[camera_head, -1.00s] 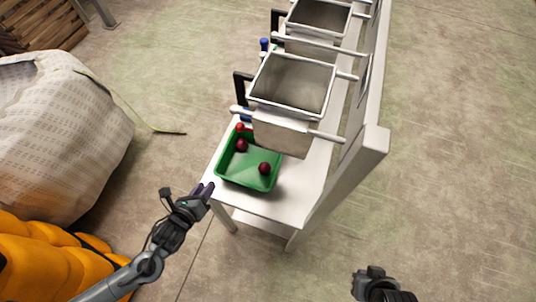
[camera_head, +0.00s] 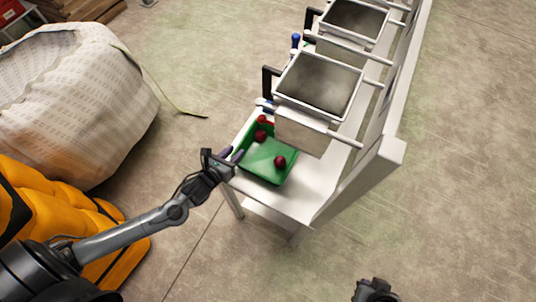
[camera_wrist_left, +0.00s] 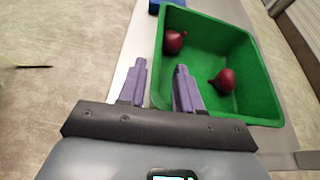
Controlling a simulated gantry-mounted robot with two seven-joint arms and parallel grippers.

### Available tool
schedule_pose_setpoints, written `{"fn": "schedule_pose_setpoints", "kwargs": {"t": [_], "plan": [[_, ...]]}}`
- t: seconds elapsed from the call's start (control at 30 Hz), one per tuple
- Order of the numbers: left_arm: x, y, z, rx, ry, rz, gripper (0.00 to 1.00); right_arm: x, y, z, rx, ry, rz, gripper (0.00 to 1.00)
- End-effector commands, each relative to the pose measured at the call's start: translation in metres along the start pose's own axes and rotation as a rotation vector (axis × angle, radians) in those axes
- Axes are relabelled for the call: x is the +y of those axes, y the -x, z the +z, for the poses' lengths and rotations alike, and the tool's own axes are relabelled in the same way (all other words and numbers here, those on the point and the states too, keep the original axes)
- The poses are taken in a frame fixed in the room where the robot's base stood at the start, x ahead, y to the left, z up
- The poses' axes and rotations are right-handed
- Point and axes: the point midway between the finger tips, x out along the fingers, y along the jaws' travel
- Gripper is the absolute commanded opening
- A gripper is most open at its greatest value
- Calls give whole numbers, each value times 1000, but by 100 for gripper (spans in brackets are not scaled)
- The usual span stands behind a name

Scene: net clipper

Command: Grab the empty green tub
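The green tub (camera_head: 266,172) stands at the near end of the white rack's shelf. It is not empty: dark red onion-like things lie in it, one (camera_head: 280,161) near the middle and another (camera_head: 260,135) toward the far end. The tub (camera_wrist_left: 258,85) also shows in the left wrist view, with two red things inside. My left gripper (camera_head: 232,154) is open at the tub's left wall. In the left wrist view one purple finger is outside that wall and the other overlaps the inside; contact cannot be told. My right gripper (camera_head: 376,291) is at the bottom edge, far from the tub.
Grey metal bins (camera_head: 318,85) sit on rails just behind and above the tub. The rack's white end post (camera_head: 358,182) rises to its right. A large white sack (camera_head: 75,100) and orange bags (camera_head: 50,220) lie at left. The floor right of the rack is clear.

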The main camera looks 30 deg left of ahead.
Motion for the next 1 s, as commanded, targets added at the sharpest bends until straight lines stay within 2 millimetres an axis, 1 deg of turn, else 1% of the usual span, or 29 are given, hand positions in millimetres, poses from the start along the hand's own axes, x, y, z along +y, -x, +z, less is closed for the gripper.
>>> {"fn": "schedule_pose_setpoints", "kwargs": {"t": [0.03, 0.1, 0.2, 0.3, 0.57, 0.6, 0.77, 0.8, 0.83, 1.0], "plan": [[1, -8, 1, -4, 2, 2, 34, 0, -1, 0, 0, 0, 0, 0], [2, -18, 1, -4, 3, 2, 34, 0, -2, 1, 0, 1, 1, 0], [2, -29, 1, -3, 2, 1, 34, 1, -4, 1, 0, 3, 3, 0], [2, -36, 1, -3, 2, 1, 34, 1, -4, 2, -1, 6, 5, 0], [2, -39, 1, -1, 1, 0, 34, 2, -4, 2, -1, 10, 8, 0], [2, -39, 1, -1, 1, 0, 32, 2, -4, 2, -1, 10, 8, 0], [2, -39, 1, -1, 1, 0, 8, 2, -4, 2, -1, 9, 7, 0], [2, -39, 1, -1, 1, 0, 2, 2, -4, 2, -1, 8, 7, 0], [2, -39, 1, -1, 1, 0, 0, 2, -4, 2, 0, 8, 6, 0], [2, -38, 1, -1, 1, 0, 0, 1, -4, 1, 0, 4, 4, 0]]}}
